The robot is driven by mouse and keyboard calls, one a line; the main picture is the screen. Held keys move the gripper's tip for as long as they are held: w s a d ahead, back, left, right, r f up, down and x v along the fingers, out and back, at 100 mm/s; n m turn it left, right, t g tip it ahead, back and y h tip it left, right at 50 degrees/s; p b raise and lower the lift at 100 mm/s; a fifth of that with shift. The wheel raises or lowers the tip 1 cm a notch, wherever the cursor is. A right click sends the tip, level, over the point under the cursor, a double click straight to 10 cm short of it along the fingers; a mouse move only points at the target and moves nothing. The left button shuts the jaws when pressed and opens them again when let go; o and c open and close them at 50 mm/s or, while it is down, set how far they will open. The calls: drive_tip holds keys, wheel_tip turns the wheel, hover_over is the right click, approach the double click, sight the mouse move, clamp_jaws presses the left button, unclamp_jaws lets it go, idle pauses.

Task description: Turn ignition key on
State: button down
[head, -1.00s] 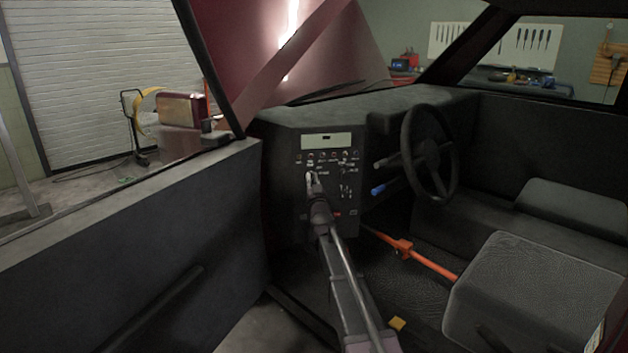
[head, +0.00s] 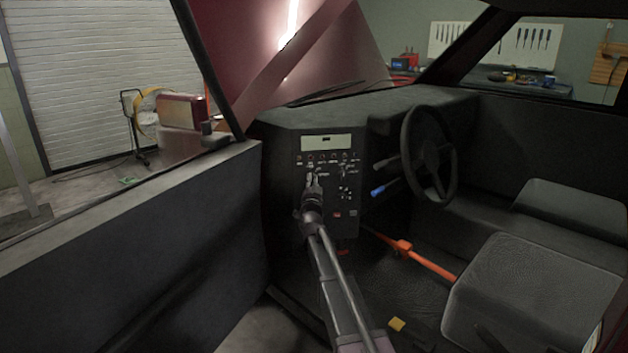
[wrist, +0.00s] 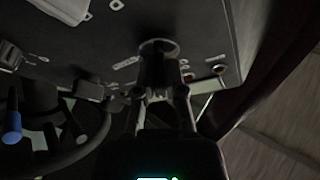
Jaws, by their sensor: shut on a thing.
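The dashboard control panel (head: 294,195) is a dark upright block with a pale label strip, a row of small knobs and several switches. My gripper (head: 313,177) is at the panel, just below the knob row, with its fingertips against a control there. In the wrist view my gripper (wrist: 163,92) is shut around a small dark part at a round fitting (wrist: 158,47) on the panel. This looks like the ignition key, but the fingers hide most of it, so I cannot tell its turn angle.
The steering wheel (head: 405,150) and a blue-tipped lever (head: 378,191) are to the right of the panel. An orange bar (head: 430,262) crosses the footwell. The open door (head: 130,240) is at the left and a seat (head: 540,285) at the right.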

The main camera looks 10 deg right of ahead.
drive_tip(key=shift+w+m+g+h+p, duration=0.1)
drive_tip(key=shift+m+g+h+p, duration=0.45)
drive_tip(key=shift+m, duration=1.35)
drive_tip(key=c, duration=0.7)
unclamp_jaws()
